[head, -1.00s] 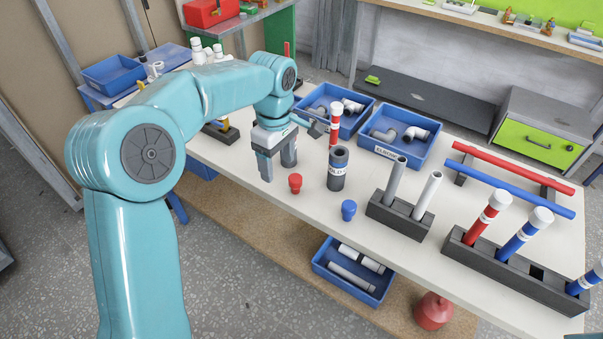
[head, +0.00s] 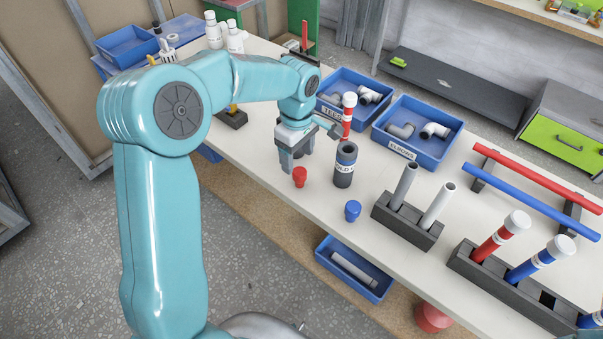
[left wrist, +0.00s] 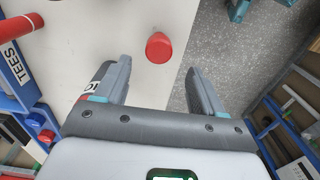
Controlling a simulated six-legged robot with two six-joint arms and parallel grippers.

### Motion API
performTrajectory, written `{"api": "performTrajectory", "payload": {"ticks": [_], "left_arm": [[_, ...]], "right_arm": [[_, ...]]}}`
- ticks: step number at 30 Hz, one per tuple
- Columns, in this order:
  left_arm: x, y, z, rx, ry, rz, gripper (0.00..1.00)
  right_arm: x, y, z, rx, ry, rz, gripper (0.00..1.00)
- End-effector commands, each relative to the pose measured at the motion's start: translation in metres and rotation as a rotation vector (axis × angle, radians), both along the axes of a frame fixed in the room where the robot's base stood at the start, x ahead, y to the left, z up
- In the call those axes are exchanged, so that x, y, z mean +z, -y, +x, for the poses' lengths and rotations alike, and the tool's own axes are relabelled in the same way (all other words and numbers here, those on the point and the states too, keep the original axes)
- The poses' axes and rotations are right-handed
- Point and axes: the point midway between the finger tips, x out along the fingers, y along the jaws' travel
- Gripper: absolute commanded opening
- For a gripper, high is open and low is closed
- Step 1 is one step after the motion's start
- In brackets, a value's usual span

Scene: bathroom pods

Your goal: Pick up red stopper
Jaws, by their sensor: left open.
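The red stopper (head: 300,177) stands on the white table near its front edge, just left of the dark grey cylinder (head: 344,165). My left gripper (head: 294,163) is open and empty, close beside the stopper on its far left side. In the left wrist view, the red stopper (left wrist: 159,47) lies ahead of the open fingertips (left wrist: 155,78), roughly centred between them and not touching either. A blue stopper (head: 352,211) stands on the table to the right of the red one. My right gripper is not in view.
A red tube with a white cap (head: 348,115) stands behind the cylinder. Blue bins of fittings (head: 418,152) sit at the back. A dark block with grey tubes (head: 408,226) stands to the right. The table's front edge (head: 270,190) runs close to the stopper.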

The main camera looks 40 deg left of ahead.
Motion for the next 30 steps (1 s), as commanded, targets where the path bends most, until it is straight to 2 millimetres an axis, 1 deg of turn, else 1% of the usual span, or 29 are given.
{"api": "performTrajectory", "payload": {"ticks": [1, 3, 6, 8, 11, 15, 18, 21, 27, 29, 30], "left_arm": [[-0.010, 0.000, -0.001, 0.000, -0.004, -0.001, 0.69], [-0.021, 0.000, -0.001, 0.001, -0.002, -0.001, 0.69], [-0.031, 0.000, 0.000, 0.000, -0.001, -0.001, 0.69], [-0.035, 0.000, 0.001, -0.001, -0.001, 0.000, 0.69], [-0.043, 0.001, 0.003, -0.002, -0.002, -0.001, 0.69], [-0.066, 0.004, 0.007, -0.001, -0.004, -0.002, 0.69], [-0.080, 0.003, 0.008, -0.001, -0.003, 0.000, 0.69], [-0.086, 0.003, 0.009, 0.000, 0.001, 0.000, 0.69], [-0.087, 0.003, 0.009, 0.000, 0.002, 0.000, 0.69], [-0.087, 0.003, 0.009, 0.000, 0.001, 0.000, 0.49], [-0.087, 0.003, 0.009, 0.000, 0.001, 0.000, 0.36]], "right_arm": [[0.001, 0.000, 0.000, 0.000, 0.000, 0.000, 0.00], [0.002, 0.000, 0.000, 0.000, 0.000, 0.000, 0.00], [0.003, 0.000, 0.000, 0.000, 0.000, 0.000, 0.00], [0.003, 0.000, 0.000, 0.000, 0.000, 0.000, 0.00], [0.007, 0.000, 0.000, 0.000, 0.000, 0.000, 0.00], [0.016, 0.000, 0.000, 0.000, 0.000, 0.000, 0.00], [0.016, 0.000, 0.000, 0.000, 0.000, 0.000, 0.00], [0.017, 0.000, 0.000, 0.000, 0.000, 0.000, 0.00], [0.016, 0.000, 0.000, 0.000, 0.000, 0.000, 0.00], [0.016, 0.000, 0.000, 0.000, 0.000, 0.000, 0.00], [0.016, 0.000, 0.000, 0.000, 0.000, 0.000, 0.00]]}}
